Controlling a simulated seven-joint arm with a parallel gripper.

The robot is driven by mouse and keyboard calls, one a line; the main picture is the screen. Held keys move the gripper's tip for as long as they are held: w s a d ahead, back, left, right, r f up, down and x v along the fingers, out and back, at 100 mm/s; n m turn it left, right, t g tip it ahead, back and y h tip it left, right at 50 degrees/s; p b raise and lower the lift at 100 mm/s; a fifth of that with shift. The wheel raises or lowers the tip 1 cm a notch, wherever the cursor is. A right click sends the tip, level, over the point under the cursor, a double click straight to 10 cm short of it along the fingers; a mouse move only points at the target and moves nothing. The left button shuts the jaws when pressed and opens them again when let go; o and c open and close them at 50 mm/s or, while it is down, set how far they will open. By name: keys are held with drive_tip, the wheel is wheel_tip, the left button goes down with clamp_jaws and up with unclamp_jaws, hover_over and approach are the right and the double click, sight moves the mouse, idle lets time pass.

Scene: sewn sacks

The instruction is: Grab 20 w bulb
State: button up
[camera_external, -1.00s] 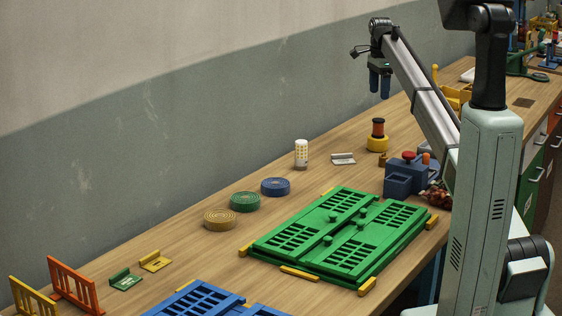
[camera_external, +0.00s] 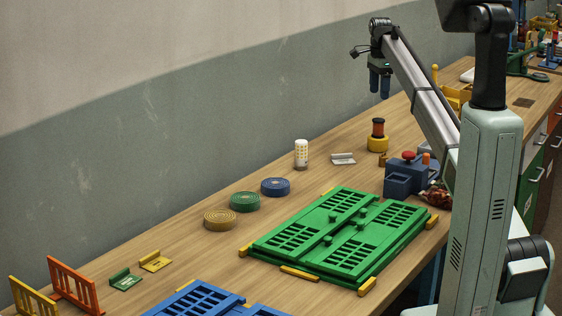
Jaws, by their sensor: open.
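My gripper (camera_external: 379,84) hangs above the far part of the wooden bench, pointing down, with its fingers apart and nothing between them. No thing that I can clearly tell as a 20 w bulb shows. A white cylinder with yellow marks (camera_external: 301,154) stands upright on the bench near the wall, below and left of my gripper. I cannot tell whether it is a bulb or its package.
A green grid panel (camera_external: 345,238) lies mid-bench between yellow blocks. Blue (camera_external: 275,187), green (camera_external: 244,202) and yellow (camera_external: 220,219) coils lie near the wall. A blue box with a red knob (camera_external: 402,178) stands at the right. Bare bench (camera_external: 185,240) shows at left.

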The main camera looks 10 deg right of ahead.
drive_tip(key=n, duration=0.2)
hover_over(299, 141)
wheel_tip(299, 141, down, 4)
drive_tip(key=shift+r, duration=0.1)
drive_tip(key=shift+m, duration=1.6)
wheel_tip(299, 141, down, 9)
drive_tip(key=shift+r, duration=0.1)
drive_tip(key=shift+s+d+f, duration=0.1)
drive_tip(key=shift+f, duration=1.2)
drive_tip(key=shift+s+d+f, duration=0.1)
drive_tip(key=shift+f, duration=1.15)
